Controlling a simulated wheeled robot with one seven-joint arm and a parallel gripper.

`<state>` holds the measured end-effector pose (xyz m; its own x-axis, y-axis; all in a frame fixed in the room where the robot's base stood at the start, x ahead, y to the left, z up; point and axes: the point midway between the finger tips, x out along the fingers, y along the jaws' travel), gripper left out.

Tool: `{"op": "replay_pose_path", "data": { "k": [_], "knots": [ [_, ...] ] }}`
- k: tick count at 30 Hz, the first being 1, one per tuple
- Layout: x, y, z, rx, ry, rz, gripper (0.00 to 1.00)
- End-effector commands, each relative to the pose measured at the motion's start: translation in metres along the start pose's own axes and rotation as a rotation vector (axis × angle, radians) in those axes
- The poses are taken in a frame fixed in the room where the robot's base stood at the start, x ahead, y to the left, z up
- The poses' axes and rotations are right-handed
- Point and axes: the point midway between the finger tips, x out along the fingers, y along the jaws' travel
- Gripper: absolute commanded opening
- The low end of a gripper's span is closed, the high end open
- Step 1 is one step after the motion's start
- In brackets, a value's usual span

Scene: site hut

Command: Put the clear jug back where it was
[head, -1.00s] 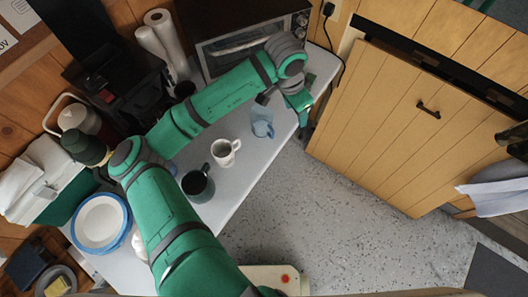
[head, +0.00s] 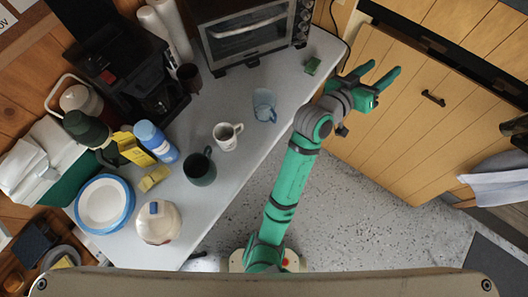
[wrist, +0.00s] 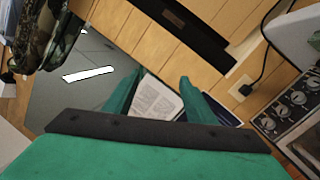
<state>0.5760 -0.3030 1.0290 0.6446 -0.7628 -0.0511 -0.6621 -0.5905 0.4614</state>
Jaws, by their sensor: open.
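The clear jug (head: 264,105), bluish and see-through, stands on the grey table (head: 262,155) to the right of the white mug and in front of the toaster oven. My gripper (head: 380,70) is open and empty, out past the table's right edge in front of the wooden cabinet front. It is well to the right of the jug and apart from it. In the wrist view my two green fingers (wrist: 160,88) are spread with nothing held between them. The jug does not show in the wrist view.
A white mug (head: 228,135) and a dark green mug (head: 200,167) stand left of the jug.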

Motion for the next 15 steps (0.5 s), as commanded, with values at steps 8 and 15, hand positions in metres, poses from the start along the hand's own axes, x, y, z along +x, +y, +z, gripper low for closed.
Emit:
{"op": "replay_pose_path", "data": {
  "k": [8, 15],
  "knots": [
    [-0.049, -0.033, 0.034, -0.143, 0.186, -0.192, 0.51],
    [-0.117, -0.061, 0.085, -0.187, 0.267, -0.400, 0.51]
  ]
}}
